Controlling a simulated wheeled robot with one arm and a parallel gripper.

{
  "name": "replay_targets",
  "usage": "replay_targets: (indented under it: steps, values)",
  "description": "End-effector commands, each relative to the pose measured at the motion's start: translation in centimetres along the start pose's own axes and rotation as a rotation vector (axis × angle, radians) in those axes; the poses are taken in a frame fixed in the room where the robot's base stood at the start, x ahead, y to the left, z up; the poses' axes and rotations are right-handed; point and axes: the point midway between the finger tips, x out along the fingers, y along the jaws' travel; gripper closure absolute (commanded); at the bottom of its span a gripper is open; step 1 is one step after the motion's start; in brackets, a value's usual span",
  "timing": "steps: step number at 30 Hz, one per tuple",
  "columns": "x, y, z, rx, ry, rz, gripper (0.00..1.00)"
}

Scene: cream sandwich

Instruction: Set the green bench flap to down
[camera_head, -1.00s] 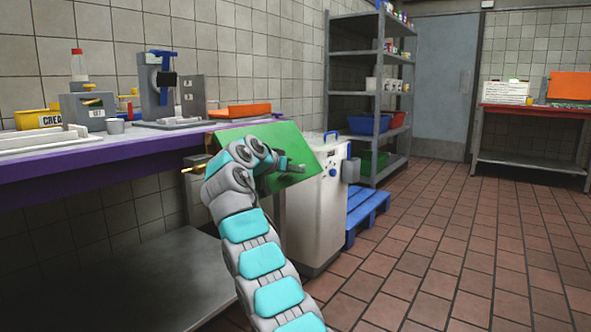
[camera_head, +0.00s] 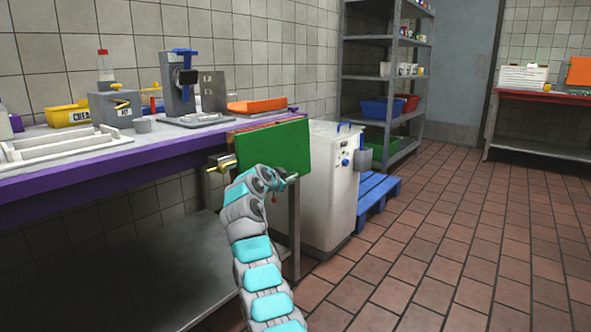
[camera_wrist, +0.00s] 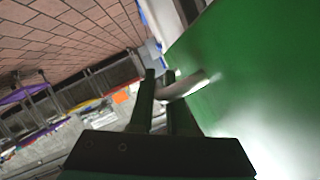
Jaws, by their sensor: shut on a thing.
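The green bench flap (camera_head: 282,146) is at the right end of the purple-edged bench (camera_head: 110,163). Its green face is steep, close to upright, and its top edge is near bench-top level. In the wrist view the flap's green face (camera_wrist: 262,75) fills the right side. My gripper (camera_head: 289,180) is at the flap's lower part. In the wrist view my gripper (camera_wrist: 162,82) is shut on a pale handle (camera_wrist: 186,85) that stands out from the green face. A brass-coloured fitting (camera_head: 221,163) sits under the bench edge, left of the flap.
A white cabinet (camera_head: 331,195) stands close behind the flap, with a blue pallet (camera_head: 376,192) beside it. A grey shelf rack (camera_head: 385,100) is farther back. The tiled floor to the right is clear. The bench top holds several items, including an orange tray (camera_head: 257,105).

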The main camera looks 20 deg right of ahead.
Motion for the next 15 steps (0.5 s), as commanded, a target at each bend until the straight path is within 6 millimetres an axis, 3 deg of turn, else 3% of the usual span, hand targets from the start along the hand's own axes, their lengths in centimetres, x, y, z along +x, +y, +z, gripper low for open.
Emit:
replay_targets:
  steps: [15]
  values:
    - [0.7, -1.3, 1.2, 0.078, 0.0, -0.033, 1.0]
